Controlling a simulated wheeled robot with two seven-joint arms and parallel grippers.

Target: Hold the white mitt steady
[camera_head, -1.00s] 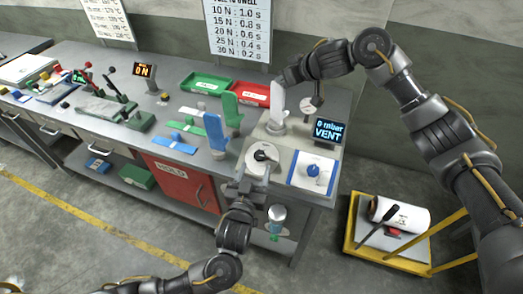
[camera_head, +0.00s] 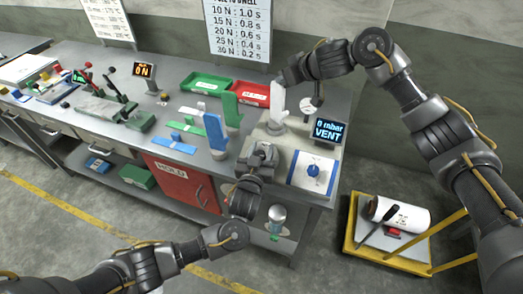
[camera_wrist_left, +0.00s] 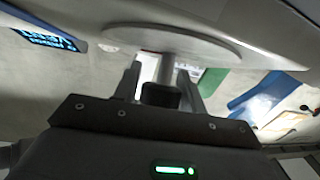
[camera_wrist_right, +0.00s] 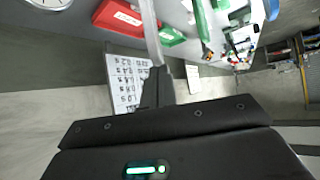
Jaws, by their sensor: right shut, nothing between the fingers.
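The white mitt (camera_head: 277,103) stands upright on a grey test stand (camera_head: 256,138) at the bench's right end. My right gripper (camera_head: 288,80) is shut and empty beside the mitt's upper end. In the right wrist view its closed fingers (camera_wrist_right: 157,88) are close to a pale upright shape that looks like the mitt (camera_wrist_right: 151,28).
A display reading 0 mbar VENT (camera_head: 328,130) and a panel with a blue knob (camera_head: 313,171) are right of the stand. Blue (camera_head: 215,132) and green (camera_head: 231,108) mitts stand to its left. Green (camera_head: 207,83) and red (camera_head: 254,93) trays lie behind. A yellow cart (camera_head: 390,262) is at right.

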